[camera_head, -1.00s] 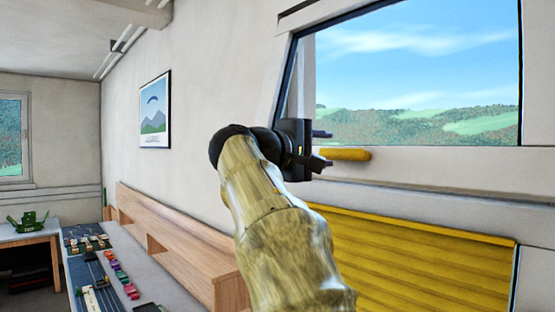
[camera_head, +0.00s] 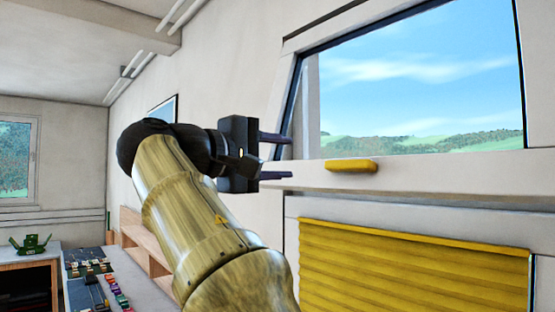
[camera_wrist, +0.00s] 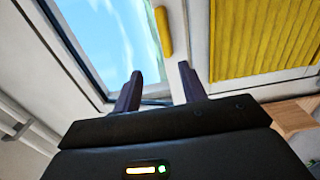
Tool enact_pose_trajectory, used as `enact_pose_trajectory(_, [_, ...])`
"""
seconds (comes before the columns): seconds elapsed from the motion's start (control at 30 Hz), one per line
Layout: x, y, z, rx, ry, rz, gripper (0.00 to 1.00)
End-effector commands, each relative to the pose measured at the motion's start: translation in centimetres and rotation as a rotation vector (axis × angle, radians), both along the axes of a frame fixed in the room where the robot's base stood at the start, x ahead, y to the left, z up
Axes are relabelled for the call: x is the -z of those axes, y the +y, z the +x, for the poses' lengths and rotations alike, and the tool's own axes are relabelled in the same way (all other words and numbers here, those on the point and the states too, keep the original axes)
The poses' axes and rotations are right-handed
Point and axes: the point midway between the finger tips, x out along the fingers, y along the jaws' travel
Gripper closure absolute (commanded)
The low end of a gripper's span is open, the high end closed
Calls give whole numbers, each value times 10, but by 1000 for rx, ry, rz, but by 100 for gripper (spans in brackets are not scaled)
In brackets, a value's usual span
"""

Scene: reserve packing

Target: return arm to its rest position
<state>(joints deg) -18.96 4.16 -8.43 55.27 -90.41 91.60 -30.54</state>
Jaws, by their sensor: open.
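My gripper (camera_head: 280,157) is raised in the middle of the head view, its two dark fingers apart and pointing right, with nothing between them. In the wrist view my gripper (camera_wrist: 160,85) also shows open and empty. The fingers appear left of a yellow handle (camera_head: 350,165) on the lower frame of a window (camera_head: 420,90); they are apart from it in the picture. The handle also shows in the wrist view (camera_wrist: 163,32), beyond the fingers. My arm covers part of the bench and wall behind it.
A yellow slatted blind (camera_head: 410,265) hangs below the window. A wooden shelf unit (camera_head: 143,245) stands along the wall at the left. Small coloured items (camera_head: 117,295) lie on a bench there. A green object (camera_head: 32,244) sits on a far table.

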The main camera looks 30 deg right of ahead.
Motion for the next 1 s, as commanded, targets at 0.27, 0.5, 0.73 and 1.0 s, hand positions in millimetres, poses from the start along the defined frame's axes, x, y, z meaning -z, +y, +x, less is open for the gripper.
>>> enact_pose_trajectory(0.27, [0,0,0,0,0,0,58])
enact_pose_trajectory(0.5, [30,1,31,-82,63,31,58])
enact_pose_trajectory(0.73, [141,14,99,-306,211,202,58])
enact_pose_trajectory(1.0, [302,43,125,-486,312,540,58])
